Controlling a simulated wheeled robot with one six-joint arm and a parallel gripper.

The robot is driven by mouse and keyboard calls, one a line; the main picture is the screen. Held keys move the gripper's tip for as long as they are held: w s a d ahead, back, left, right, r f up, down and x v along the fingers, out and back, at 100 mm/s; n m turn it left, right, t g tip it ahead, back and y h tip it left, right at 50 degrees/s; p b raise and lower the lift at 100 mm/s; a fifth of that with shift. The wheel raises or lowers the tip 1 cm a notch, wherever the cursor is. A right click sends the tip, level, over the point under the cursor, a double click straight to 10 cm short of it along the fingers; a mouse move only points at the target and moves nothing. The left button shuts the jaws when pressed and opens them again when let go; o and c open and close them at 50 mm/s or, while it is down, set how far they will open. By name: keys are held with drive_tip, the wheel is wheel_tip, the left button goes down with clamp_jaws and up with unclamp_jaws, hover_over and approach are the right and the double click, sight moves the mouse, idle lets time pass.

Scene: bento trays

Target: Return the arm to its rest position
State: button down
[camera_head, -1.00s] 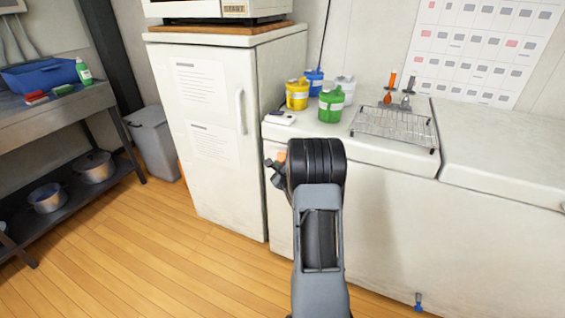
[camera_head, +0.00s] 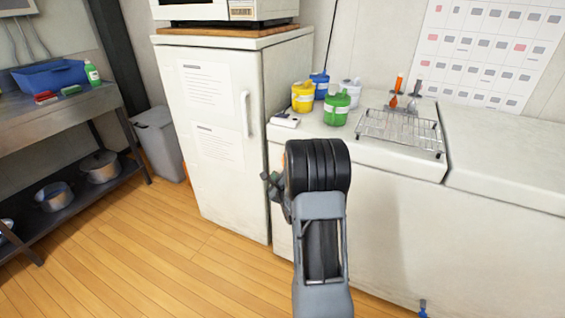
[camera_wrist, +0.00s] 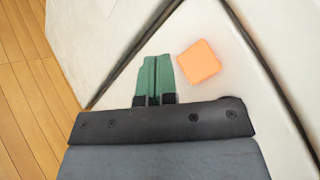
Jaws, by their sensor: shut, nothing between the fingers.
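My arm rises from the bottom middle of the head view, bent at a thick black joint in front of the white chest. My gripper (camera_wrist: 154,68) shows in the wrist view with its two green fingers together and nothing between them. In the head view only a small part of it (camera_head: 272,180) shows to the left of the black joint; the rest is hidden behind the arm. An orange square (camera_wrist: 199,62) lies on a white surface just right of the fingertips in the wrist view, apart from them.
A white fridge (camera_head: 213,200) stands left of the arm. The white chest (camera_head: 375,215) carries several coloured tubs, among them a green one (camera_head: 337,108), and a wire rack (camera_head: 400,132). A metal shelf (camera_head: 75,108) and grey bin (camera_head: 160,145) stand left. The wooden floor (camera_head: 150,260) is clear.

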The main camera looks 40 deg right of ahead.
drive_tip(key=s+f+n+g, duration=0.4)
drive_tip(key=f+n+g, duration=0.2)
drive_tip(key=f+n, duration=0.2)
drive_tip(key=s+a+r+n+g+y+p, duration=0.1)
drive_tip(key=s+a+r+n+g+p, duration=0.25)
drive_tip(key=s+n, duration=0.2)
drive_tip(key=s+a+r+n+g+y+p, duration=0.1)
drive_tip(key=s+a+r+n+p, duration=0.3)
drive_tip(key=a+r, duration=0.3)
drive_tip(key=s+a+r+n+g+y+p, duration=0.1)
drive_tip(key=s+a+r+n+p, duration=0.4)
drive_tip(key=r, duration=1)
drive_tip(key=s+a+r+n+g+y+p, duration=0.1)
drive_tip(key=s+a+r+n+p, duration=0.4)
drive_tip(key=r, duration=0.6)
drive_tip(key=a+n+p, duration=0.2)
drive_tip(key=a+p, duration=0.1)
drive_tip(key=a, duration=0.1)
drive_tip(key=shift+y, duration=0.4)
drive_tip(key=shift+d+g, duration=0.15)
drive_tip(key=shift+g, duration=0.1)
